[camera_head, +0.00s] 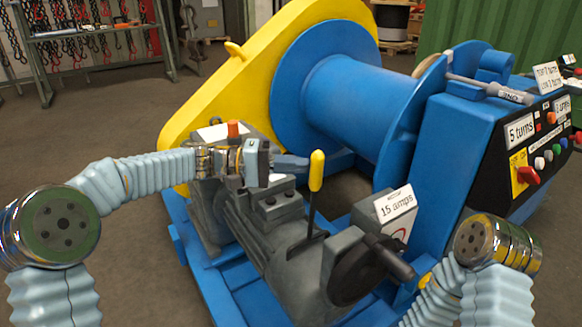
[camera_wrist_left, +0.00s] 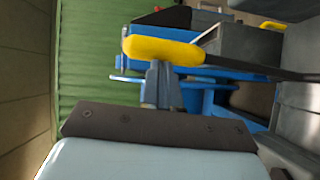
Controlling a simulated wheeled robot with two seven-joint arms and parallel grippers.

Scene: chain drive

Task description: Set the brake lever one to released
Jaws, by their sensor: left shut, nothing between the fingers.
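A grey lever with a tag reading "ONE" (camera_head: 512,95) lies nearly level across the top of the blue housing at the right. A black lever with a yellow handle (camera_head: 316,172) stands nearly upright on the grey machine in the middle. My left gripper (camera_head: 300,163) is shut and empty, its tips pointing right, close to the yellow handle. In the left wrist view the yellow handle (camera_wrist_left: 163,50) lies just beyond the fingertips (camera_wrist_left: 160,85); I cannot tell whether they touch. My right arm shows at lower right, but its gripper is not in view.
The large blue drum (camera_head: 360,105) and yellow guard (camera_head: 215,95) stand behind. A box tagged "15 amps" (camera_head: 385,212) and a black handwheel (camera_head: 358,270) sit right of the yellow-handled lever. A control panel (camera_head: 535,145) with buttons is at the right.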

